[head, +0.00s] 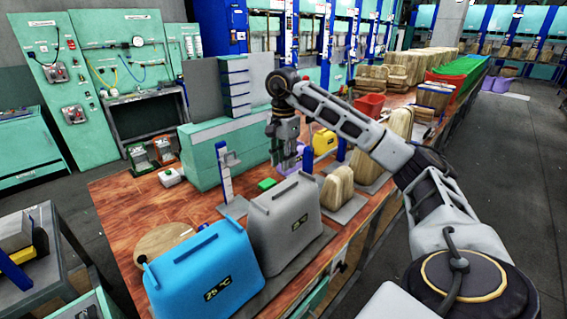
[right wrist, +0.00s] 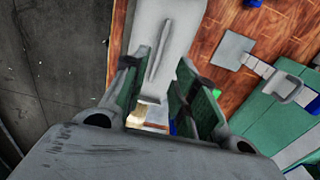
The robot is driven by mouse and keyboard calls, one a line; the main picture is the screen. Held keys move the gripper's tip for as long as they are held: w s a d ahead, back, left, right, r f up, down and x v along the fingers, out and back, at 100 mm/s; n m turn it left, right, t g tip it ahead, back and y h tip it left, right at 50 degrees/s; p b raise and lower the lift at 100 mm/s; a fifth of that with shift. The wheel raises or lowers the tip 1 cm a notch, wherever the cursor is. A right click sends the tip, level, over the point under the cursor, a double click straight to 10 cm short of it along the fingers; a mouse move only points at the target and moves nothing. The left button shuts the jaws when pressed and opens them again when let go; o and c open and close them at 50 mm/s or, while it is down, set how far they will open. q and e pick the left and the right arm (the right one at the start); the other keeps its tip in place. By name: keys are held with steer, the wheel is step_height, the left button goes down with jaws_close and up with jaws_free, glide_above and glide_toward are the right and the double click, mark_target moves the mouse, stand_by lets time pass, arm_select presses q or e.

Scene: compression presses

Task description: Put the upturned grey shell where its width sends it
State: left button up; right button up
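My right gripper (head: 287,160) points down by the grey shell's far top edge in the head view. In the right wrist view its green-padded fingers (right wrist: 158,105) are apart. A pale grey surface with a ridge (right wrist: 165,50), seemingly the grey shell's top, shows beyond them; contact cannot be told. My left gripper is not in view.
A blue upright post on a grey base (head: 230,185) stands left of my right gripper. Wooden rounded blocks (head: 337,187) stand to its right, near a yellow box (head: 325,141) and red crate (head: 369,106). Bare wooden bench (head: 135,210) shows at left.

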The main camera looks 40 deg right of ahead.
step_height(320, 180, up, 2)
steer(key=shift+p, duration=0.35)
steer(key=shift+s, duration=0.1)
stand_by(0.8)
